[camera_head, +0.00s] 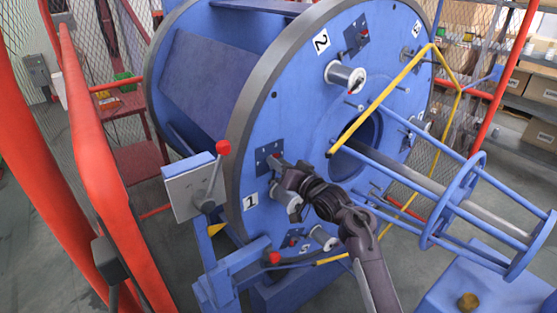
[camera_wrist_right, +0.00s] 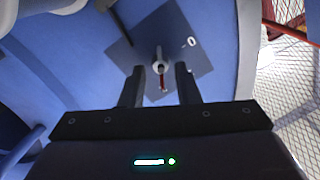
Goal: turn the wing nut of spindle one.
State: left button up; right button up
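The big blue disc (camera_head: 300,100) carries spindle one, marked by a white "1" label (camera_head: 250,201). A dark plate (camera_head: 263,158) is fixed to the disc above that label, and a spool (camera_head: 283,204) beside it is partly covered by my right arm. My right gripper (camera_head: 278,166) is at the plate. In the right wrist view its two fingers (camera_wrist_right: 160,84) are apart, with a small grey part with a red piece (camera_wrist_right: 160,67), apparently the wing nut, showing between and beyond them. I cannot tell whether they touch it. My left gripper is not in view.
A grey box with a red-knobbed lever (camera_head: 190,188) stands left of the disc. A yellow bar (camera_head: 380,99) and a blue tubular cage (camera_head: 440,200) are to the right of my arm. Red rails (camera_head: 90,150) are at the left.

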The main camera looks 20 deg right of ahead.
jog(key=shift+w+a, duration=0.15)
jog(key=shift+w, duration=0.1)
grip_shut()
jog(key=shift+n, duration=0.4)
jog(key=n+b, duration=0.4)
jog(key=n, duration=0.3)
jog(key=n+b, duration=0.5)
jog(key=n, duration=0.3)
jog(key=n+b, duration=0.5)
jog(key=n, duration=0.3)
jog(key=shift+s+a+f, duration=0.1)
jog(key=shift+a+f, duration=0.1)
jog(key=shift+a, duration=0.1)
dwell(0.4)
